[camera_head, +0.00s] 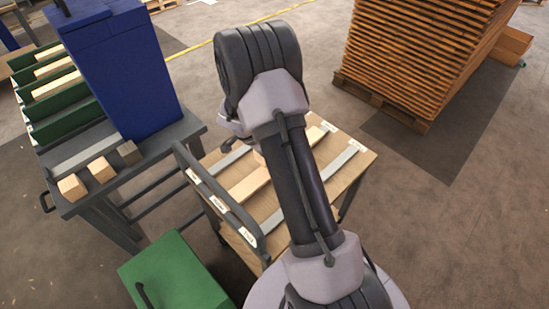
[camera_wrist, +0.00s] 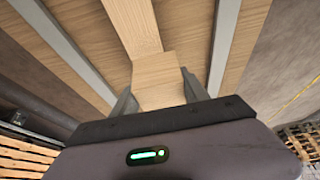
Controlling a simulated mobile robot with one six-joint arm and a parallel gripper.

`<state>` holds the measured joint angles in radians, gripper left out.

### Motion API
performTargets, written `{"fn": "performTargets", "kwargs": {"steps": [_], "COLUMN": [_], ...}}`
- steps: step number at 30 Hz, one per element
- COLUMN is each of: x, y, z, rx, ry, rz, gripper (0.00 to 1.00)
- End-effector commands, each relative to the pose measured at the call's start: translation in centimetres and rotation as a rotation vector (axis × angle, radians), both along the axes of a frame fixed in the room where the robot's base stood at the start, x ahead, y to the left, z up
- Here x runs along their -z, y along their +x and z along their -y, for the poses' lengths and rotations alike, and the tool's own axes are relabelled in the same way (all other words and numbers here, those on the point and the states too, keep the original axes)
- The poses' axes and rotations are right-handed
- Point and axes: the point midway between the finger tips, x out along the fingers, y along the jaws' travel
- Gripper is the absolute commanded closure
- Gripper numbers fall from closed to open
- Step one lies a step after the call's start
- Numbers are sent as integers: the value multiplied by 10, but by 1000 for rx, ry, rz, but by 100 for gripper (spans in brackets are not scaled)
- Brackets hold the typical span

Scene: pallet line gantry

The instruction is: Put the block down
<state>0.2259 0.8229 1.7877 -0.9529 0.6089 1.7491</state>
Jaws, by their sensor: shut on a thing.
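In the wrist view, a pale wooden block (camera_wrist: 157,72) sits between the two fingers of my gripper (camera_wrist: 160,92), which is shut on it. Beyond the block, a pale wooden strip (camera_wrist: 133,22) runs along the wooden top of a cart, between two grey rails (camera_wrist: 224,40). The block overlaps the strip's near end in this view; I cannot tell whether they touch. In the head view, the cart top (camera_head: 262,215) lies beneath my arm, with the pale strip (camera_head: 248,185) on it. My gripper is mostly hidden behind my arm there.
Left of the cart, a grey bench (camera_head: 130,180) holds two pale blocks (camera_head: 72,187), a grey block (camera_head: 129,152) and a blue cabinet (camera_head: 125,80). A dark handle bar (camera_head: 215,190) edges the cart. A green box (camera_head: 175,275) stands in front; stacked boards (camera_head: 420,50) stand back right.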

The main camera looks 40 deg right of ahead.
Motion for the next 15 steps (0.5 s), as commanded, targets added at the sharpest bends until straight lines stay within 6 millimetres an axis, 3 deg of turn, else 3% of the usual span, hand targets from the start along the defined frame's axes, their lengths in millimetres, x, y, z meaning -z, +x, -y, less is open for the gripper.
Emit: {"fn": "performTargets", "kwargs": {"steps": [3, 6, 13, 15], "x": [3, 4, 39, 40], "y": [-9, -12, -14, -13], "z": [26, 36, 38, 38], "rx": [3, -1, -2, -1], "ry": [0, 0, 1, 0], "rz": [1, 1, -1, 1], "gripper": [90, 90, 90, 90]}}
